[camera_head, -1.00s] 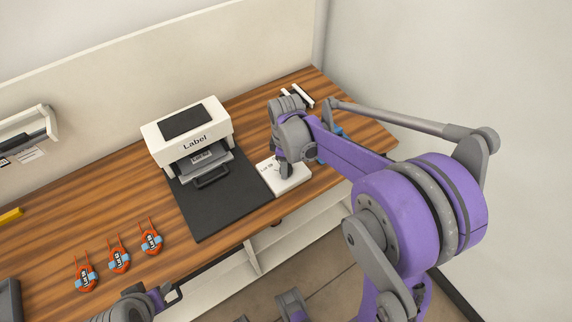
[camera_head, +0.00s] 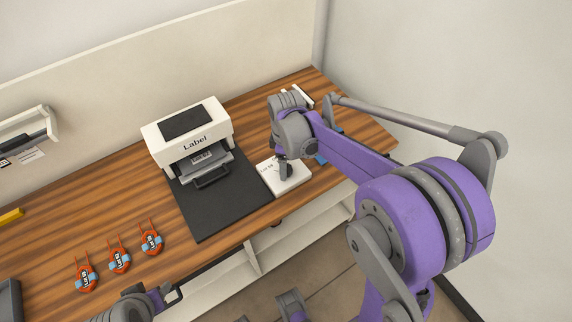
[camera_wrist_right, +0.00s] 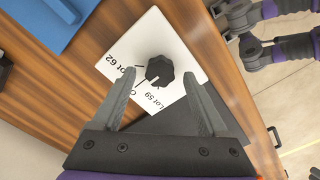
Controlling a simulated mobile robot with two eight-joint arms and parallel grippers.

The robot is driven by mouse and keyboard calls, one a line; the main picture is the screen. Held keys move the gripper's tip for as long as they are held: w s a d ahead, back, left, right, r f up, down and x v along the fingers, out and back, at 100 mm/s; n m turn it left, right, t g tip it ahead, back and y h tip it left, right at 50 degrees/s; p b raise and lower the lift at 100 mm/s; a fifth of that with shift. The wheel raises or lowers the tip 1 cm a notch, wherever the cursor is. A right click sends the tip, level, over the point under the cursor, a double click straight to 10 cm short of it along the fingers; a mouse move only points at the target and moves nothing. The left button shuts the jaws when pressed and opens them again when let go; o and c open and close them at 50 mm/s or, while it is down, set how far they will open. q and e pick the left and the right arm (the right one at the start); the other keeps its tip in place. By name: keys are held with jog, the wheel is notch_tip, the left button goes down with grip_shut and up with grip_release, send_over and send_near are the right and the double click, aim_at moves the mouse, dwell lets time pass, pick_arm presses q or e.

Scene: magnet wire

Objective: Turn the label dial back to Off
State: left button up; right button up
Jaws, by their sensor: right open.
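The label dial is a black knob (camera_wrist_right: 160,69) on a white plate (camera_wrist_right: 176,44), which also shows in the head view (camera_head: 294,181). The plate carries "Lot 62", "Lot 59" and a partly hidden word starting with "O". I cannot tell which mark the knob points to. My right gripper (camera_wrist_right: 159,77) is open, with its fingertips on either side of the knob; contact is not clear. In the head view my right gripper (camera_head: 286,168) is over the plate and hides the knob. My left gripper (camera_head: 173,296) is low at the table's front edge, its jaws unclear.
A white label printer (camera_head: 188,135) stands left of the plate, with a black mat (camera_head: 212,208) in front. Several orange tagged items (camera_head: 120,258) lie to the left. A blue object (camera_wrist_right: 48,22) lies beside the plate. The wooden table (camera_head: 85,205) has free room at left.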

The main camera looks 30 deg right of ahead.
notch_tip(320, 180, up, 9)
jog(key=p, duration=0.1)
jog(key=shift+r, duration=0.2)
jog(key=shift+s, duration=0.1)
dwell(0.4)
jog(key=s+a+m+t+p, duration=0.2)
jog(key=s+m, duration=0.3)
jog(key=s, duration=0.3)
jog(key=s+a+r+m+t+p, duration=0.1)
jog(key=s+a+m+t+p, duration=0.2)
jog(key=s, duration=0.4)
jog(key=shift+s+a+r+m+p, duration=0.25)
jog(key=shift+s+a+m+p, duration=0.1)
jog(key=shift+a+m, duration=0.55)
jog(key=shift+d, duration=0.15)
